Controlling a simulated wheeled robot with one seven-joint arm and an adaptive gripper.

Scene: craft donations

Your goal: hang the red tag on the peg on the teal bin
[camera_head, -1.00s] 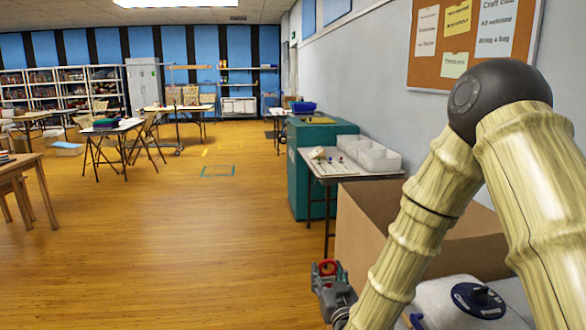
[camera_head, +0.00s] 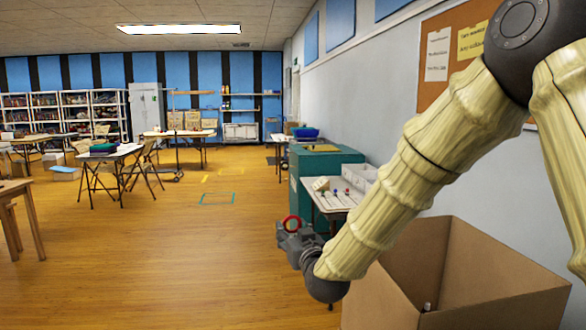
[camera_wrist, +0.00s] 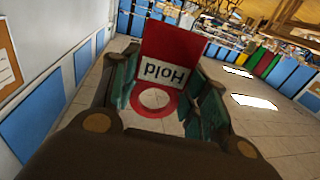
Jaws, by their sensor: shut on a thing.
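The red tag (camera_wrist: 178,48) has a white panel reading "Hold" and a ring at one end; it is upside down in the wrist view. My gripper (camera_wrist: 155,108) is shut on it, with teal finger pads on either side. In the head view the red ring (camera_head: 291,223) shows above my gripper (camera_head: 292,236), held over open floor. A large teal bin (camera_head: 318,160) stands against the right wall, beyond my gripper and partly behind a small table. I cannot make out a peg on it.
A small table (camera_head: 335,199) with white trays and small items stands in front of the teal bin. An open cardboard box (camera_head: 480,300) is at the lower right, beneath my arm.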

